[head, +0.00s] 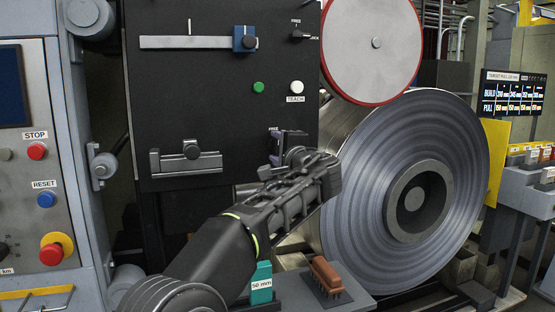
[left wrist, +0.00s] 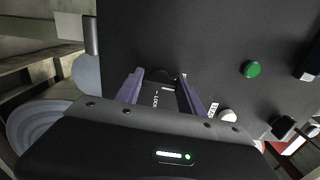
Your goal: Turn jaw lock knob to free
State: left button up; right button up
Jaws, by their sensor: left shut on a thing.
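My left gripper (head: 286,142) reaches up from the lower left to the black machine panel and is shut on a small dark knob there. Part of a FREE label shows just above the gripper in the head view. In the left wrist view, the two purple fingers of the gripper (left wrist: 161,88) stand on either side of a dark plate (left wrist: 158,98) marked LOCK. The fingers and hand hide most of the knob, so I cannot tell which way it points. My right gripper is not in view.
Above are a green button (head: 259,88), a white TEACH button (head: 297,87), another FREE/LOCK knob (head: 299,34) and a blue slider (head: 244,39). A large steel coil (head: 350,200) stands close at right. A teal 50 mm block (head: 262,284) and a brown block (head: 326,275) sit below.

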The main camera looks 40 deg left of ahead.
pick_arm(q)
jog(key=shift+f+n+b, duration=0.1)
jog(key=shift+n+b, duration=0.25)
jog(key=shift+n, duration=0.15)
jog(key=o, duration=1.4)
jog(key=shift+c, duration=0.2)
jog(key=shift+s, duration=0.1)
jog(key=v, duration=0.7)
jog(key=shift+d+b, duration=0.35)
jog(key=shift+b, duration=0.1)
jog(key=shift+s, duration=0.15)
